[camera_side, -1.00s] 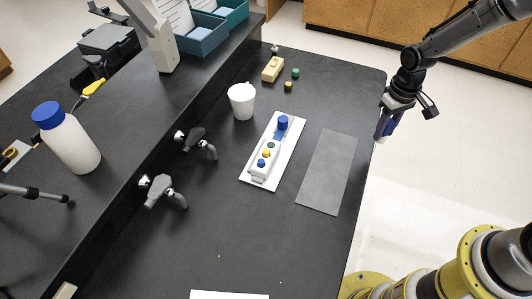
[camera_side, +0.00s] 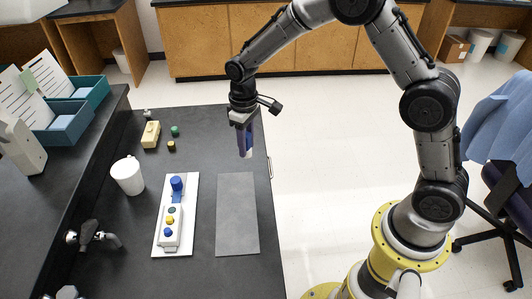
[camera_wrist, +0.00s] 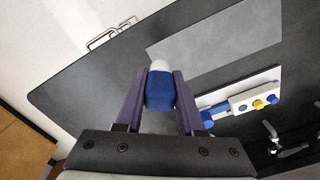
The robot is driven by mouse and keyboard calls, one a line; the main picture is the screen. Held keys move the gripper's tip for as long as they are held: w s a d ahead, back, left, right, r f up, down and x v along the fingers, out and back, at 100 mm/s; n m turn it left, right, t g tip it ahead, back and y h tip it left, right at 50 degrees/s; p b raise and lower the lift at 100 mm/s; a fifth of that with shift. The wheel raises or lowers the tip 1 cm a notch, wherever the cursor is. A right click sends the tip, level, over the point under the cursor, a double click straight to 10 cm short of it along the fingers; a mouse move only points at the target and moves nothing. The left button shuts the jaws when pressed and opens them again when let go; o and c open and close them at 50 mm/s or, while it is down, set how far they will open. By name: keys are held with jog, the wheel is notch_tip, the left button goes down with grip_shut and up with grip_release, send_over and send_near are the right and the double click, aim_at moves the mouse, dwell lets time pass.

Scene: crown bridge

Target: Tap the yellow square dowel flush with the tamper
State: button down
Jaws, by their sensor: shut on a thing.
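My gripper (camera_side: 243,135) is shut on the tamper, a blue block with a white tip (camera_wrist: 160,88), held above the table's far right edge, clear of the board. The yellow dowel (camera_side: 170,219) sits in a white block (camera_side: 172,238) on a white board (camera_side: 190,205), between a dark green piece (camera_side: 172,210) and a blue piece (camera_side: 168,232). It also shows in the wrist view (camera_wrist: 257,104). Its square shape and how far it stands up are too small to tell. A blue cylinder (camera_side: 177,184) stands at the board's far end.
A grey mat (camera_side: 237,215) lies right of the board, bare. A white cup (camera_side: 128,176) stands to the left, with grey taps (camera_side: 90,235) nearer. A beige block (camera_side: 151,134) and small green (camera_side: 175,131) and brown-yellow (camera_side: 171,146) pieces lie at the back.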

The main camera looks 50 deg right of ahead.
jog(key=w+a+r+n, duration=0.2)
jog(key=w+a, duration=0.1)
jog(key=a, duration=0.4)
jog(key=w+a+r+n, duration=0.1)
jog(key=w+a+n, duration=0.1)
jog(key=a, duration=0.6)
jog(key=n, duration=0.2)
send_over(169, 218)
jog(key=f, duration=0.1)
jog(key=shift+f, duration=2.15)
jog(key=shift+f, duration=0.1)
jog(key=shift+f, duration=1.65)
jog(key=shift+r, duration=1.15)
